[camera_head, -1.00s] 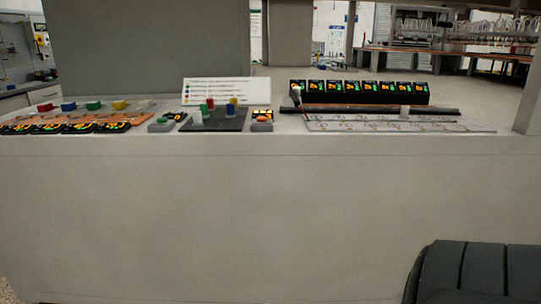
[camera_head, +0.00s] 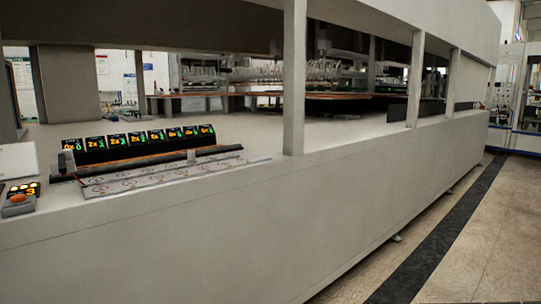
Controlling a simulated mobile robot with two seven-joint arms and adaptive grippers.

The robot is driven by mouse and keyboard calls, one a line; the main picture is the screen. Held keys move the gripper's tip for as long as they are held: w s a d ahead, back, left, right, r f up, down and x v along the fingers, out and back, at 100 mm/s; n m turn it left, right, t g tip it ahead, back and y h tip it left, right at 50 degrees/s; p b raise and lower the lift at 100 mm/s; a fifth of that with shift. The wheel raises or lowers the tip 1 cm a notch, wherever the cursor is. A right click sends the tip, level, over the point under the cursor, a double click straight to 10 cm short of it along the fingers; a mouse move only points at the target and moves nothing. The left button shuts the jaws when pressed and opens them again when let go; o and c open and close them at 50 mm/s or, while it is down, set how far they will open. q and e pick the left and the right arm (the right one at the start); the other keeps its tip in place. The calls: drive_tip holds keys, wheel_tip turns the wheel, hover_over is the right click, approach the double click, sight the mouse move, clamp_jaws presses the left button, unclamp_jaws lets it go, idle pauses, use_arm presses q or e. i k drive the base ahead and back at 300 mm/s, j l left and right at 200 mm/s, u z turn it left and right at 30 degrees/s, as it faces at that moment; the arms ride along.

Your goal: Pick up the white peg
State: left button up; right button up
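No white peg that I can make out is in view now. The dark board with colored pegs, one of them white, is outside the picture to the left. Neither of my grippers is in view.
The long pale gantry bench (camera_head: 230,225) has upright posts (camera_head: 295,80) along its edge. Open floor (camera_head: 470,250) lies to the right.

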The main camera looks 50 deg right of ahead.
sight(191, 157)
drive_tip(key=i+z, duration=0.1)
drive_tip(key=z, duration=0.35)
drive_tip(key=i+z, duration=0.15)
drive_tip(key=z, duration=0.35)
drive_tip(key=i+z, duration=0.15)
drive_tip(key=z, duration=0.3)
drive_tip(key=i+j, duration=0.45)
drive_tip(key=i, duration=0.15)
